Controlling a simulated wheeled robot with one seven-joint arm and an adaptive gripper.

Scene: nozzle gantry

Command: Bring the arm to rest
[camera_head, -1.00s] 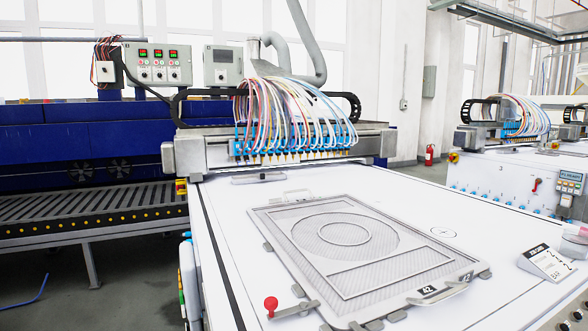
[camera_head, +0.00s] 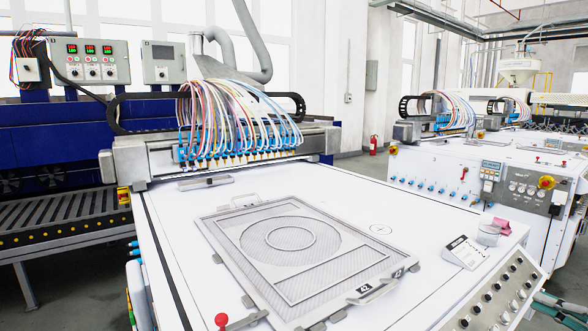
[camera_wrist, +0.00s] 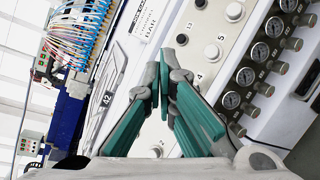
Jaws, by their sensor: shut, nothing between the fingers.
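The white machine table (camera_head: 160,232) carries a framed mesh screen (camera_head: 300,250) with a ring pattern. A red-knobbed lever (camera_head: 221,320) is at its near corner. The nozzle gantry (camera_head: 230,150) with coloured hoses spans the back. A jar (camera_head: 488,234) and a small sign (camera_head: 465,252) stand at the right.

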